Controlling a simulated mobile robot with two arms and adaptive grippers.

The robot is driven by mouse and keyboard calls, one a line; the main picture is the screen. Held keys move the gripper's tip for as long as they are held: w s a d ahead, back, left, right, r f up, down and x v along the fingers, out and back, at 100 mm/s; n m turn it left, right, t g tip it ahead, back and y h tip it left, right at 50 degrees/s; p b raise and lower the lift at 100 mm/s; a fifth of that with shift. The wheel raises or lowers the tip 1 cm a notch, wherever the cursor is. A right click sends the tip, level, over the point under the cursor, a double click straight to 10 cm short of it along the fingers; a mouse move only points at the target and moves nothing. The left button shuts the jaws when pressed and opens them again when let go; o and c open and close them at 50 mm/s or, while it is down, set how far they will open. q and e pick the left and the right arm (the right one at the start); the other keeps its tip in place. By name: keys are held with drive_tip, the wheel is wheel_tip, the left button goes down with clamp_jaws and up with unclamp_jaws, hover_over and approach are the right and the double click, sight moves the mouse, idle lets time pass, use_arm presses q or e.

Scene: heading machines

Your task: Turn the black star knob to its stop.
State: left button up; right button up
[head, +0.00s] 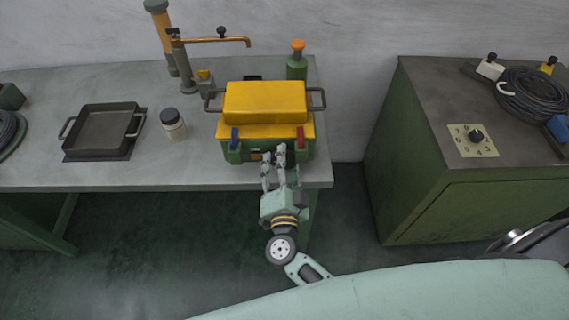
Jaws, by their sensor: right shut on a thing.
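My right gripper (274,154) is at the front face of a green machine with a yellow top (265,104), near the table's front edge. Its fingers are shut on a small part there, most likely the black star knob. The fingers hide this part, so its shape and how far it is turned cannot be seen. My left gripper is not in view.
The grey table (215,172) also bears a square pan (103,128), a dark-lidded jar (173,124), a brass tap (210,40) and a green bottle (297,66). A green cabinet (430,185) on the right carries a numbered dial (477,136) and a coiled cable (532,94).

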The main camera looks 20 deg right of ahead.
drive_tip(key=shift+f+m, duration=0.15)
drive_tip(key=shift+m, duration=0.95)
drive_tip(key=o, duration=1.1)
drive_tip(key=shift+d, duration=0.1)
drive_tip(key=shift+s, duration=0.2)
drive_tip(key=shift+s+a+f, duration=0.1)
drive_tip(key=shift+s+a, duration=0.1)
drive_tip(key=shift+s, duration=0.1)
drive_tip(key=shift+r+v, duration=0.1)
drive_tip(key=shift+v, duration=1.65)
drive_tip(key=shift+r+v, duration=0.15)
drive_tip(key=shift+v, duration=1.65)
drive_tip(key=shift+w, duration=0.1)
drive_tip(key=shift+c, duration=0.2)
